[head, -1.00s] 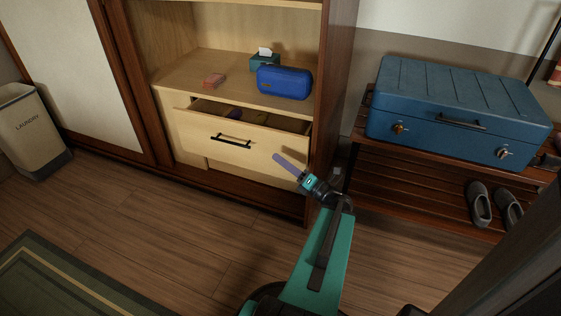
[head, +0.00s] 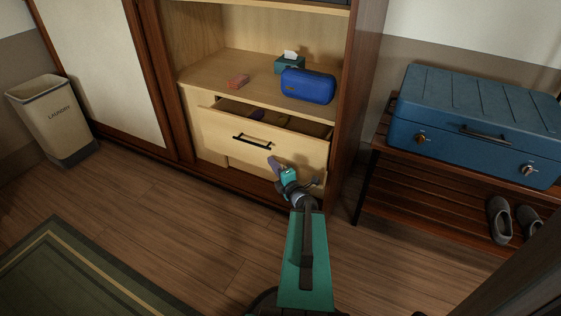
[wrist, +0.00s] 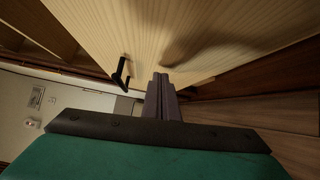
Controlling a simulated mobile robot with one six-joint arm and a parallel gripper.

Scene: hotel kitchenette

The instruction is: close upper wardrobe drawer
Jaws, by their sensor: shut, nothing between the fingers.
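The upper wardrobe drawer (head: 298,148) has a pale wood front and a black bar handle (head: 252,142). It is pulled partly out, and a few items show inside it. My gripper (head: 273,162) is shut and empty, in front of the drawer front, right of the handle. In the wrist view the shut fingers (wrist: 162,92) point at the pale drawer front (wrist: 210,40), with the handle (wrist: 121,76) to their left. I cannot tell whether the fingertips touch the wood.
A blue suitcase (head: 480,115) lies on a slatted rack at the right, slippers below. A laundry bin (head: 55,125) stands left. The wood floor in front is clear.

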